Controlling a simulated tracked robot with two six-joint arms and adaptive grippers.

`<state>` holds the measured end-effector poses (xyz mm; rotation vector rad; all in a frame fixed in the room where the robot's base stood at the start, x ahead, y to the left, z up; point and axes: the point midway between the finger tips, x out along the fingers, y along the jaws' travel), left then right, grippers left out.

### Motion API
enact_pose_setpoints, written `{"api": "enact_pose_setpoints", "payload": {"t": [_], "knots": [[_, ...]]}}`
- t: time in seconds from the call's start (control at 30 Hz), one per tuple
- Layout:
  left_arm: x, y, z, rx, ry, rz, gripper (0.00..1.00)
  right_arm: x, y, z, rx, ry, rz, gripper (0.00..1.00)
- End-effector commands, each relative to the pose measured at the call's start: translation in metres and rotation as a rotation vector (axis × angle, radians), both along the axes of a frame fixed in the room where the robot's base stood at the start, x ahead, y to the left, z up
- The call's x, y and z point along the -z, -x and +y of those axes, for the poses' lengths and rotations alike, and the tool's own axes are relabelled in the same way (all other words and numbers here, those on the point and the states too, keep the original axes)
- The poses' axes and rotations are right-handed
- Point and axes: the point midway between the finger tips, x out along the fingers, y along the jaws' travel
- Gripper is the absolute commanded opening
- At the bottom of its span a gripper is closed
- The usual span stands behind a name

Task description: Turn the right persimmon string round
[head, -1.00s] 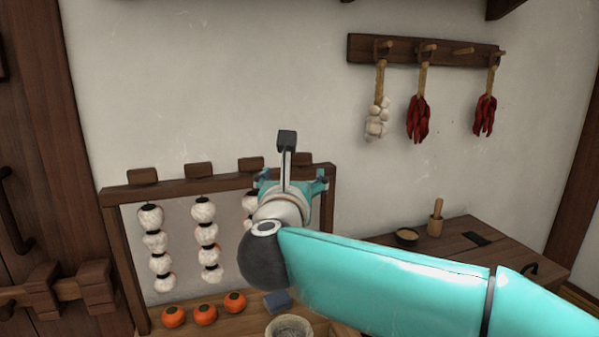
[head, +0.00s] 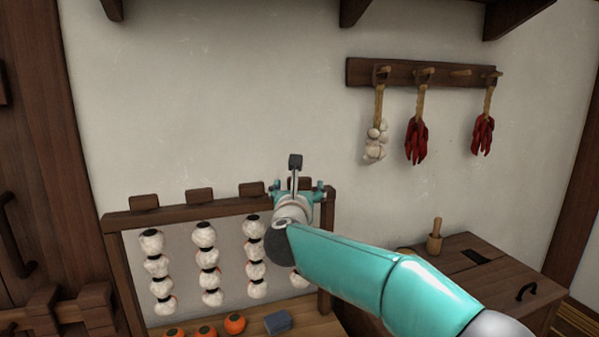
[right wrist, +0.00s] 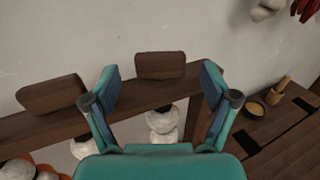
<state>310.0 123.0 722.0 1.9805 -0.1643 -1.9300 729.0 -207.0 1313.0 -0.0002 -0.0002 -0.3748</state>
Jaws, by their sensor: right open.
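The right persimmon string (head: 299,279) hangs at the right end of the wooden rack (head: 122,260). Its white, dusted fruits are mostly hidden behind my right arm in the head view. In the right wrist view the string (right wrist: 161,122) hangs below a wooden block (right wrist: 160,65) on the top rail. My right gripper (head: 297,190) is open and empty at that end of the rail. In the right wrist view the open fingers of the right gripper (right wrist: 160,80) stand either side of the block, apart from it. My left gripper is not in view.
Three more strings hang to the left, the nearest being the third string (head: 256,258). Orange persimmons (head: 205,332) and a blue block (head: 278,322) lie below. A peg rail (head: 420,73) with garlic and chillies is on the wall. A chest (head: 490,270) stands right.

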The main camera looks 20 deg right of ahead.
Motion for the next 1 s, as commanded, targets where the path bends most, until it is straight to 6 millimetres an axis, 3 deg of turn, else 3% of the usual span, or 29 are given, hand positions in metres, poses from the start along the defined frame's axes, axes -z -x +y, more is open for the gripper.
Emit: {"api": "enact_pose_setpoints", "payload": {"t": [0.03,0.23,0.63,1.0], "knots": [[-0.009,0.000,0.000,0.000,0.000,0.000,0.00,-0.003,-0.008,-0.004,0.002,0.001,0.003,0.85],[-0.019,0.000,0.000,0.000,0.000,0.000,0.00,-0.001,-0.029,-0.012,0.001,-0.001,0.002,0.85],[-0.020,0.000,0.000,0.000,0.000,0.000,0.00,0.001,-0.033,-0.014,0.001,0.000,0.000,0.84],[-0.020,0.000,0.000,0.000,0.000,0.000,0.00,0.000,-0.033,-0.014,0.000,0.000,0.000,0.25]]}}
